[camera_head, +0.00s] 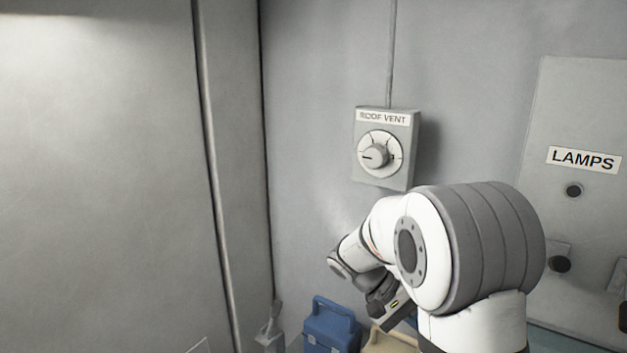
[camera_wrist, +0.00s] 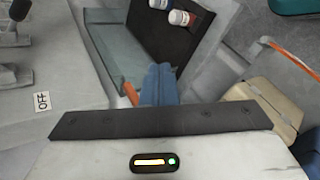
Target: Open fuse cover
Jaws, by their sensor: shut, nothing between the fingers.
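I cannot pick out a fuse cover for sure in either view. In the head view, my gripper hangs low beneath my arm, mostly hidden.
A roof vent box (camera_head: 403,120) and a lamps panel (camera_head: 583,120) are on the wall. A blue toolbox (camera_head: 332,330) and a beige case (camera_wrist: 254,100) stand low nearby. White containers (camera_wrist: 181,18) sit by the dark panel.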

